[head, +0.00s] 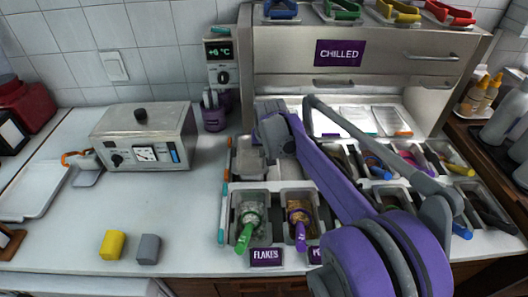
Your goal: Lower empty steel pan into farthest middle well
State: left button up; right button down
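My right arm reaches in from the lower right across the topping station. Its gripper (276,142) is over the back left part of the wells, pointing down. The arm and wrist hide much of the gripper, and I cannot tell whether its fingers are open or shut. A plain grey steel pan (249,164) shows just left of and below the gripper, in the back left area. I cannot tell whether the gripper touches it. The far middle well is mostly hidden behind my purple arm. My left gripper is not in view.
Front wells hold pans with a green-handled scoop (248,230) and a purple-handled scoop (299,224). More filled wells with scoops lie to the right. The chilled cabinet (356,60) stands behind.

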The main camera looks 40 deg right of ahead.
jog(key=shift+f+b, duration=0.7)
jog(key=shift+f, duration=0.65)
dwell(0.5)
jog(key=shift+f, duration=0.75)
dwell(0.3)
dwell(0.6)
jog(key=c, duration=0.6)
grip_release()
